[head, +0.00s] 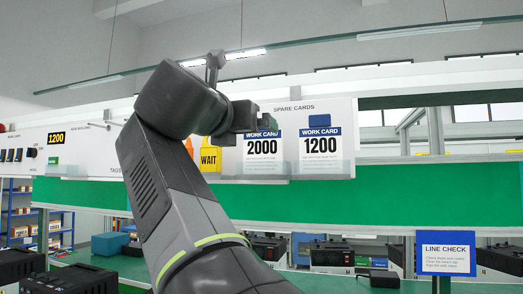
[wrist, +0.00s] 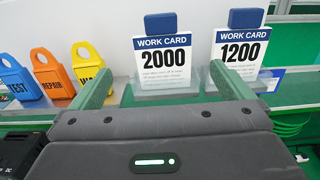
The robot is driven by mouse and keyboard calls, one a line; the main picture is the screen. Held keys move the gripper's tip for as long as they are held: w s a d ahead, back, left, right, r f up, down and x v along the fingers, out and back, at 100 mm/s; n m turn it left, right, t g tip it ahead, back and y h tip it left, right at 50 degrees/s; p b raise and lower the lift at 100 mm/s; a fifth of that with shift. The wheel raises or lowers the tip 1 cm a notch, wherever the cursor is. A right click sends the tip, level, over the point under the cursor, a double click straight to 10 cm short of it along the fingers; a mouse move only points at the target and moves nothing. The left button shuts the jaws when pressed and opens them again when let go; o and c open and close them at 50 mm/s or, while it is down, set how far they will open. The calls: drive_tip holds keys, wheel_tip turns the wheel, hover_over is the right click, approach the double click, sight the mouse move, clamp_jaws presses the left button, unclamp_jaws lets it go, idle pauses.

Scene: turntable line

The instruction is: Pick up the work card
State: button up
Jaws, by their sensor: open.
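Two work cards stand side by side in clear holders on the white panel under "SPARE CARDS". The left work card reads 2000 (head: 262,157) and also shows in the wrist view (wrist: 166,65). The right work card reads 1200 (head: 320,152) and also shows in the wrist view (wrist: 240,52). Each has a blue tab on top. My gripper (wrist: 161,72) is open and empty, its green fingers apart to either side of the 2000 card in the wrist view. In the head view my gripper (head: 266,123) overlaps the top of the 2000 card; the gap in depth is unclear.
A display reading 1200 (head: 56,138) is on the panel's left. A LINE CHECK sign (head: 446,252) stands at lower right. Dark devices sit on the green surface below.

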sight(262, 134)
drive_tip(key=p+x, duration=0.1)
drive_tip(key=x, duration=0.7)
drive_tip(key=shift+p, duration=0.3)
drive_tip(key=p+x, duration=0.1)
drive_tip(key=x, duration=0.3)
drive_tip(key=shift+w+d+r+p, duration=0.15)
drive_tip(key=shift+d+p, duration=0.1)
drive_tip(key=shift+p, duration=0.1)
drive_tip(key=shift+w+d, duration=0.15)
drive_tip(key=shift+w, duration=0.4)
drive_tip(key=c, duration=0.8)
